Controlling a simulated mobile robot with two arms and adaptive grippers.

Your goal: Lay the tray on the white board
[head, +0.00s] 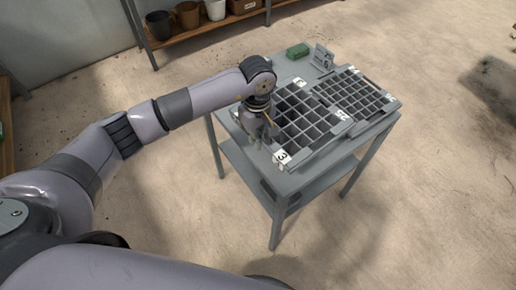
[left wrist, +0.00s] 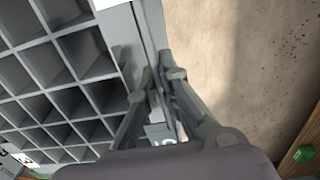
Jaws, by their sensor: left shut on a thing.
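My left gripper (head: 266,136) reaches down at the left edge of the coarse-celled grey tray (head: 322,145) on the table. In the left wrist view its fingers (left wrist: 159,78) are shut on the edge of this tray (left wrist: 122,42), with the square cells to the left of the fingers. The tray looks roughly level; I cannot tell whether it touches what is under it. I cannot clearly make out a white board; small white numbered labels show at the tray's corners. My right gripper is not in view.
A finer-celled tray (head: 355,95) lies close on the right on the same grey table (head: 225,122). A green box (head: 298,51) and a grey stand (head: 322,57) are at the table's back. A shelf with pots (head: 187,15) stands behind. The floor around is mostly clear.

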